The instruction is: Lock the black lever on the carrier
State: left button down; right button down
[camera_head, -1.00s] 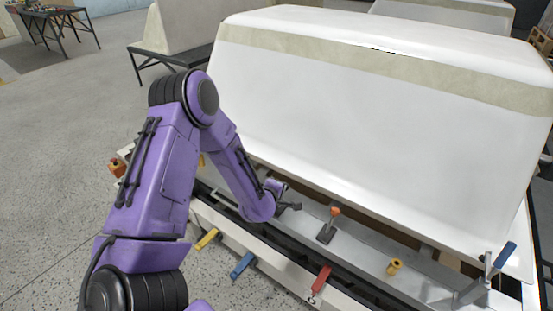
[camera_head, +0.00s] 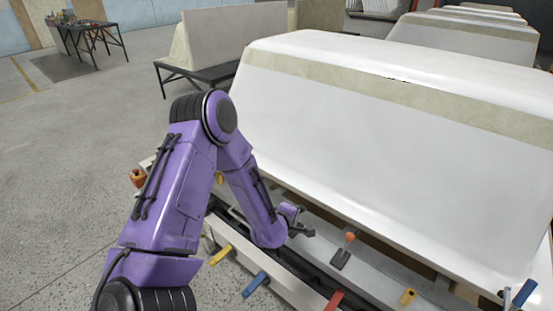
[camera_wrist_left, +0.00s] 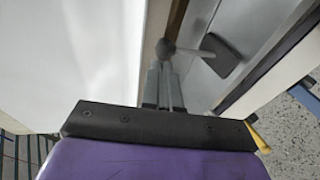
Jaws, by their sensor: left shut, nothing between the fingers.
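A lever with a black plate (camera_head: 341,260) and an orange end stands on the grey rail of the carrier (camera_head: 318,252), in front of the white tub shell (camera_head: 390,150). In the left wrist view, a black plate (camera_wrist_left: 224,57) on a pale bar lies just beyond and to the right of the fingers; a dark rounded piece shows at the fingertips, and I cannot tell whether they touch it. My left gripper (camera_head: 305,231) is shut and empty, left of the lever in the head view; it also shows in the wrist view (camera_wrist_left: 163,75). My right gripper is out of view.
Along the carrier's front are a yellow handle (camera_head: 221,255), a blue handle (camera_head: 255,284) and a red handle (camera_head: 334,300). A yellow cylinder (camera_head: 408,297) and a blue-ended lever (camera_head: 523,293) are further right. The shell rises close behind the rail. Open floor lies left.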

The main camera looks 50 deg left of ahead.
pick_arm(q)
jog(key=v, duration=1)
jog(key=shift+r+b, duration=0.45)
jog(key=shift+r, duration=0.05)
